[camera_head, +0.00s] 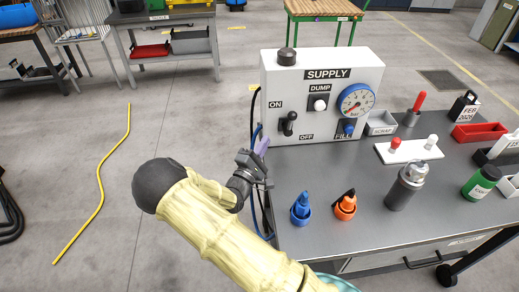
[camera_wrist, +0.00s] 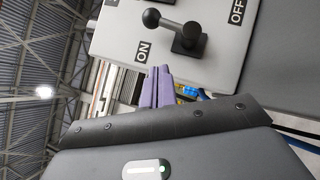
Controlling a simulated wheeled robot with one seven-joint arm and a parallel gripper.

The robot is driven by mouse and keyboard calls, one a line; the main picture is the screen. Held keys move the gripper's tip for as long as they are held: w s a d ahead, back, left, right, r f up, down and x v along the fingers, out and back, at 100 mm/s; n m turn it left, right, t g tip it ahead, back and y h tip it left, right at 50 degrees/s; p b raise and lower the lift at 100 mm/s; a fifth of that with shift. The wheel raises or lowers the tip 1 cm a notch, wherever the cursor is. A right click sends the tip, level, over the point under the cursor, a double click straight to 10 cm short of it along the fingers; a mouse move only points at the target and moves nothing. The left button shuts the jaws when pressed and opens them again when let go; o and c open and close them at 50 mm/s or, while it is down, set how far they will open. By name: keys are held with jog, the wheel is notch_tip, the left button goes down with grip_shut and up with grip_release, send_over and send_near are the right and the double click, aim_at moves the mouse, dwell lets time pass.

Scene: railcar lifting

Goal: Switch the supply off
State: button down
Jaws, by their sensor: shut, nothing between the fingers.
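The grey-white SUPPLY box (camera_head: 340,128) stands at the left end of the workbench. Its black lever switch (camera_head: 289,124) sits low on the left of the front, between the ON label (camera_head: 275,104) and the OFF label (camera_head: 306,137). In the wrist view the lever's ball knob (camera_wrist: 151,18) leans to the ON label's side of its pivot (camera_wrist: 188,40). My gripper (camera_head: 262,147) is just left of and below the switch, apart from it. Its purple fingers (camera_wrist: 160,86) are together and empty, beside the box's edge.
The box also carries a white DUMP knob (camera_head: 320,105), a pressure gauge (camera_head: 356,101) and a blue FILL knob (camera_head: 348,128). Blue (camera_head: 301,209) and orange (camera_head: 345,205) nozzle-like pieces and a grey canister (camera_head: 405,187) stand on the bench. Cables run down its left edge.

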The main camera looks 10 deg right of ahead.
aim_at(290, 123)
jog(key=w+d+r+p, duration=0.2)
jog(key=w+d+r, duration=0.1)
jog(key=d, duration=0.3)
jog(key=shift+w+d+p, duration=0.2)
jog(key=shift+w+p, duration=0.1)
jog(key=shift+w, duration=0.35)
jog(key=shift+w+a+r, duration=0.1)
jog(key=shift+a, duration=0.05)
